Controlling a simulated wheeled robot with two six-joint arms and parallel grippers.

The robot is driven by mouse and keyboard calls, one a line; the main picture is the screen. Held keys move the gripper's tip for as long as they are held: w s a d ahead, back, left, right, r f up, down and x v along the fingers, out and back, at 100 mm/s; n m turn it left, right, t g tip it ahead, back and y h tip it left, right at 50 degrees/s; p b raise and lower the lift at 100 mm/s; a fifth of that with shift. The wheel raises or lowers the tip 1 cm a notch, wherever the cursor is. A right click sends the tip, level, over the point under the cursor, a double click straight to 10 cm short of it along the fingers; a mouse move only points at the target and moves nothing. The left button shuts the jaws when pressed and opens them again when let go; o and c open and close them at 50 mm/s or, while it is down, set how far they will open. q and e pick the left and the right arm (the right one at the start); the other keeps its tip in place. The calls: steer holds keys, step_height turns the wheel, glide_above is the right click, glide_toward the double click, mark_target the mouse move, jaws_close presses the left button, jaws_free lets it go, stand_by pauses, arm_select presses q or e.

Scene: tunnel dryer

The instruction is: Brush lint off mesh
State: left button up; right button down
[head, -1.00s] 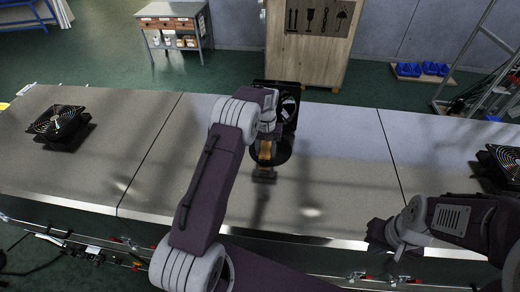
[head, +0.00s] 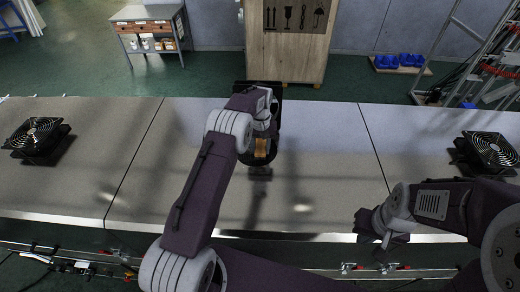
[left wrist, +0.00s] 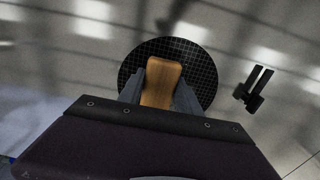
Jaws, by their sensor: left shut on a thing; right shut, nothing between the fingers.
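A round black mesh (left wrist: 195,52) with a fine grid shows in the left wrist view. In the head view it is a dark disc on the conveyor, mostly behind my left gripper (head: 262,140). My left gripper is shut on a brush with a wooden handle (left wrist: 161,82), held over the mesh. The handle also shows in the head view (head: 261,150). The bristles are hidden, so I cannot tell whether they touch the mesh. No lint can be made out. My right gripper (head: 372,224) is shut and empty, near the conveyor's front edge at the right.
The grey conveyor (head: 320,170) has free room on both sides of the mesh. A black fan (head: 38,137) stands far left, another (head: 490,150) far right. A small dark forked shape (left wrist: 255,88) lies beside the mesh. A wooden crate (head: 288,45) stands behind.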

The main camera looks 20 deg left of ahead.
mark_target(249, 155)
arm_select(q)
steer(key=shift+s+a+f, duration=0.1)
steer(key=shift+s+a, duration=0.15)
steer(key=shift+a, duration=0.35)
steer(key=shift+s+a, duration=0.2)
steer(key=shift+a, duration=0.45)
steer(key=shift+s+a+f, duration=0.1)
steer(key=shift+s+a, duration=0.15)
steer(key=shift+a, duration=0.35)
steer(key=shift+s+a, duration=0.1)
steer(key=shift+a, duration=0.3)
steer(key=shift+s+a+r, duration=0.1)
steer(key=shift+s+a, duration=0.1)
steer(key=shift+a, duration=0.55)
steer(key=shift+s+a, duration=0.2)
steer(key=shift+a, duration=0.55)
steer(key=shift+w+a+r, duration=0.15)
steer(key=shift+w+r, duration=0.05)
steer(key=shift+w, duration=0.45)
steer(key=shift+w+f, duration=0.1)
steer(key=shift+w, duration=0.25)
